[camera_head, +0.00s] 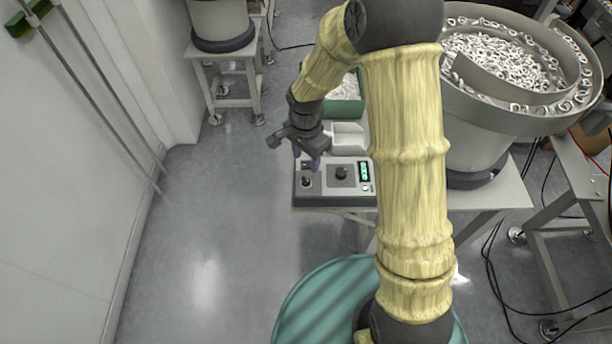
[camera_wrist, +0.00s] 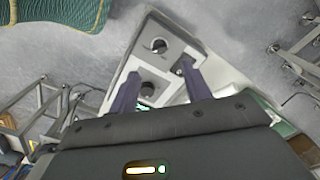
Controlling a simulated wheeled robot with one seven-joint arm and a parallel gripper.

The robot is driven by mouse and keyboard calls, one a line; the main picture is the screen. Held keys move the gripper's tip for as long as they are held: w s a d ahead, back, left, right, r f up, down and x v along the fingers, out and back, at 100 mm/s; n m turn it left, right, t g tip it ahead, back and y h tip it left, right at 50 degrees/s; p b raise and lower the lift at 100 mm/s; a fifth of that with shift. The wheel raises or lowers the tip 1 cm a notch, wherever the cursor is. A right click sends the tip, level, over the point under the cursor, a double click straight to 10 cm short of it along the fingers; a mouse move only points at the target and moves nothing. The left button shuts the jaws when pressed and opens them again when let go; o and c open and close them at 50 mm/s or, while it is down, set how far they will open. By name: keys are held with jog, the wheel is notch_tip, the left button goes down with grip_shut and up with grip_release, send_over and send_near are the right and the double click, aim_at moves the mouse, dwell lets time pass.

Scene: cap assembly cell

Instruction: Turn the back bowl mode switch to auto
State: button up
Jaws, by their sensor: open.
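A grey control box (camera_head: 335,196) sits on a small table below my gripper. In the head view it has a dark knob (camera_head: 306,182) at its left, a larger dark knob (camera_head: 341,173) in the middle, and a lit green display (camera_head: 364,171) at its right. My gripper (camera_head: 309,162) is open just above the box's left part. In the wrist view the open fingers (camera_wrist: 160,72) straddle the panel, with one round knob (camera_wrist: 159,45) beyond the fingertips and another knob (camera_wrist: 148,89) between the fingers. I cannot tell which knob is the mode switch, or read its labels.
A large bowl feeder (camera_head: 470,125) full of white-and-dark caps stands at the right. Another bowl (camera_head: 220,22) stands on a stand at the back left. A green bin (camera_head: 345,108) and a white tray (camera_head: 347,138) lie behind the box. The floor at left is clear.

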aim_at(306, 179)
notch_tip(306, 179, down, 10)
jog(key=shift+r, duration=0.25)
jog(key=shift+c, duration=0.2)
jog(key=c, duration=1)
